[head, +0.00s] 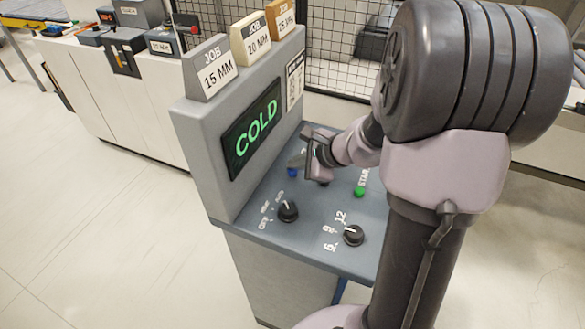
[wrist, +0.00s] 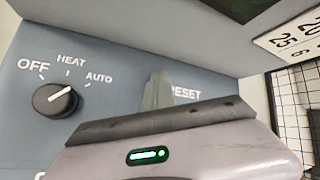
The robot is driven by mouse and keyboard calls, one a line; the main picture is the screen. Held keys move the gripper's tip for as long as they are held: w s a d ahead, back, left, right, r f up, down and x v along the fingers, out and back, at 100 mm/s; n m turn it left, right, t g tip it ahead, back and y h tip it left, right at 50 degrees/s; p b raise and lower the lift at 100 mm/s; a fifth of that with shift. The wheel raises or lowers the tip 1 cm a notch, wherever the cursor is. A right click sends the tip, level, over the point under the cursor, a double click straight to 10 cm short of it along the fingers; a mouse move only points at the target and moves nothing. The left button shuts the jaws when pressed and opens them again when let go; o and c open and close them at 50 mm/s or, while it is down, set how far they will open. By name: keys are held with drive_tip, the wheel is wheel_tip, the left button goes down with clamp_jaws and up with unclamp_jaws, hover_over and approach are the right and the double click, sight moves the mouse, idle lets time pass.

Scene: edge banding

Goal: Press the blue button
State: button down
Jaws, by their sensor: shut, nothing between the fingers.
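The blue button (head: 292,172) shows as a small blue spot on the sloped control panel (head: 318,253) in the head view, right at my gripper's fingertips. My gripper (head: 298,162) is shut and empty, its fingers over the panel near the button. In the wrist view the shut fingers (wrist: 158,92) point at the panel beside the word RESET, and they hide the button there. I cannot tell whether the fingertips touch the button.
A green button (head: 360,191) and two black knobs (head: 288,211) (head: 353,235) sit on the panel. An upright screen (head: 252,130) reads COLD. JOB blocks (head: 209,68) stand on top of the console. The OFF/HEAT/AUTO knob (wrist: 56,99) is left of my fingers.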

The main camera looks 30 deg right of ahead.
sight(295, 172)
drive_tip(key=shift+r+p, duration=0.4)
drive_tip(key=shift+r, duration=0.35)
wheel_tip(295, 172, up, 5)
drive_tip(key=p, duration=0.4)
idle(0.4)
